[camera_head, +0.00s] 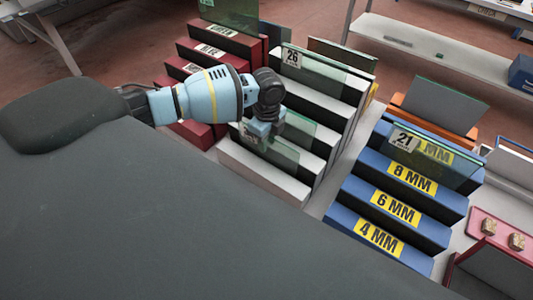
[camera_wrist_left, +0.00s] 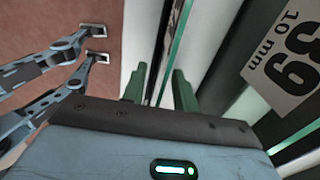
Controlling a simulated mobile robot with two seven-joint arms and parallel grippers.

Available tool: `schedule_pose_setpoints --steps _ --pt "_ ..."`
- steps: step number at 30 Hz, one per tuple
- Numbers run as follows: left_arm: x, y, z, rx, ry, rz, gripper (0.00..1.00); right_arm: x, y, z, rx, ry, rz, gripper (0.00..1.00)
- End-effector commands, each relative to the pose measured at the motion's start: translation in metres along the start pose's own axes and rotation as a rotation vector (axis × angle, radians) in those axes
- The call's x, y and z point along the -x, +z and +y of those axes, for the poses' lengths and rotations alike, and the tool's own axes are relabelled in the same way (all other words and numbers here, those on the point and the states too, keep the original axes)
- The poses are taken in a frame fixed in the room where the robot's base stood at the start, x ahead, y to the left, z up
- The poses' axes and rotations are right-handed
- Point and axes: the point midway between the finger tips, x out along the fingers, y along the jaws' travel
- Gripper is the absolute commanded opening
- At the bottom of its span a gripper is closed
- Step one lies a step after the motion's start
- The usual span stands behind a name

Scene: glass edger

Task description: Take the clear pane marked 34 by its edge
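My left gripper (camera_head: 264,135) reaches down over the white rack in the head view, at a greenish clear pane (camera_head: 270,152) standing in a front slot. That pane's tag is mostly hidden behind the gripper, so I cannot read 34 on it. In the left wrist view the two green fingers (camera_wrist_left: 161,90) stand apart, and a thin green glass edge (camera_wrist_left: 175,50) runs between them. I cannot see either finger touching it. A tag reading 39, 10 mm (camera_wrist_left: 288,60) shows on a neighbouring pane at the right. My right gripper is not in view.
The white rack (camera_head: 262,172) holds more panes behind, one tagged 26 (camera_head: 315,68). A blue rack (camera_head: 395,205) with a pane tagged 21 (camera_head: 425,150) stands to the right. A red rack (camera_head: 195,130) stands to the left. A dark surface fills the foreground.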

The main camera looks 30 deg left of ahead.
Motion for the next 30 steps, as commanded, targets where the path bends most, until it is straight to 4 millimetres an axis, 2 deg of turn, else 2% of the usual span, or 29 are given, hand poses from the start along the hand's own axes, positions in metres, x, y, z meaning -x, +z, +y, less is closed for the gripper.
schedule_pose_setpoints --steps 3,9,16,30 --pt "-0.0070 -0.0001 0.0005 0.000 0.002 0.000 0.29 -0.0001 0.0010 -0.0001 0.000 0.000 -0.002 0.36" --pt "-0.0070 0.0000 0.0004 0.000 0.001 0.000 0.29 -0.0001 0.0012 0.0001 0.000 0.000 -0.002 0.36" --pt "-0.0068 0.0000 0.0004 0.000 0.001 0.000 0.00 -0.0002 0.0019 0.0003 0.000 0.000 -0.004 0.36" --pt "-0.0066 0.0001 0.0004 0.000 0.002 0.000 0.00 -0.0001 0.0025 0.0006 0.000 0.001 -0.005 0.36"
